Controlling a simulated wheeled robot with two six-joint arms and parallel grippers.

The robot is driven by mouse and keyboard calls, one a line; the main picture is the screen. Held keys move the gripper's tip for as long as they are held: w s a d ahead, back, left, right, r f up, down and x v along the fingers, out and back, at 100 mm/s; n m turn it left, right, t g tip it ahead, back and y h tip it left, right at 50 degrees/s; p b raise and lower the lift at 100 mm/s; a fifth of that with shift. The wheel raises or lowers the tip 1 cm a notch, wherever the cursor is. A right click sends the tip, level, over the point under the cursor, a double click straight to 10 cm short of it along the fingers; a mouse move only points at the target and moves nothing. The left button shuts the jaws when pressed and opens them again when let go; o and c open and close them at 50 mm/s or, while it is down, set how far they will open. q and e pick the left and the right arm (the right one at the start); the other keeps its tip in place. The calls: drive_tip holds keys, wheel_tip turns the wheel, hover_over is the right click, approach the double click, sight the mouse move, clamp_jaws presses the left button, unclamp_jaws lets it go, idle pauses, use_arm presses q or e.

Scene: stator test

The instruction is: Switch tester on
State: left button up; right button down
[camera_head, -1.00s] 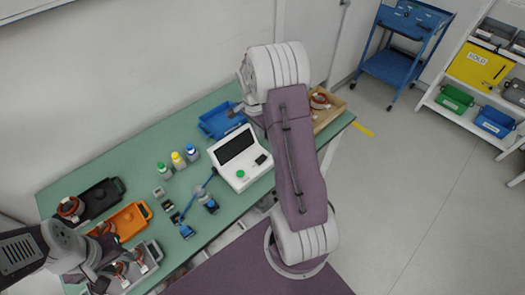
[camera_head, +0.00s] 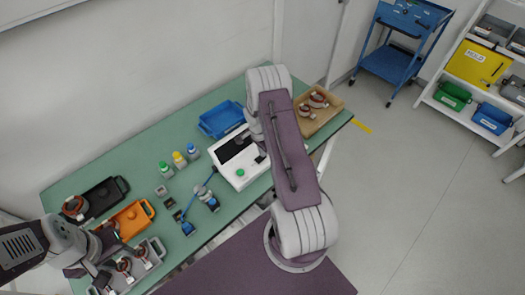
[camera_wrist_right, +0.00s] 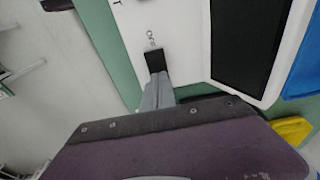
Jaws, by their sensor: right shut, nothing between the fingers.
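The tester is a white box (camera_head: 226,163) with a dark screen (camera_head: 233,149) and a green button (camera_head: 240,172); it stands on the green table. In the right wrist view its white panel (camera_wrist_right: 185,30) and dark screen (camera_wrist_right: 245,45) fill the upper part. A small metal toggle (camera_wrist_right: 151,37) shows on the panel. My right gripper (camera_wrist_right: 156,62) is shut and empty, its dark fingertips just beside the toggle; I cannot tell whether they touch. In the head view my right arm hides part of the tester. My left gripper (camera_head: 100,277) is by the grey tray, fingers unclear.
A blue bin (camera_head: 221,119) stands behind the tester, and a wooden tray (camera_head: 318,112) with copper-wound parts stands right. Several small bottles (camera_head: 179,159) and blue cabled clips (camera_head: 186,225) lie left. An orange tray (camera_head: 131,221), black tray (camera_head: 98,198) and grey tray (camera_head: 150,262) are farther left.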

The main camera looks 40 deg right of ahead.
drive_tip(key=shift+f+b, duration=0.3)
drive_tip(key=shift+b, duration=0.2)
drive_tip(key=shift+d, duration=0.1)
drive_tip(key=shift+s+r, duration=0.1)
drive_tip(key=shift+r, duration=0.05)
drive_tip(key=shift+a, duration=0.55)
drive_tip(key=shift+a+r, duration=0.15)
drive_tip(key=shift+a, duration=0.15)
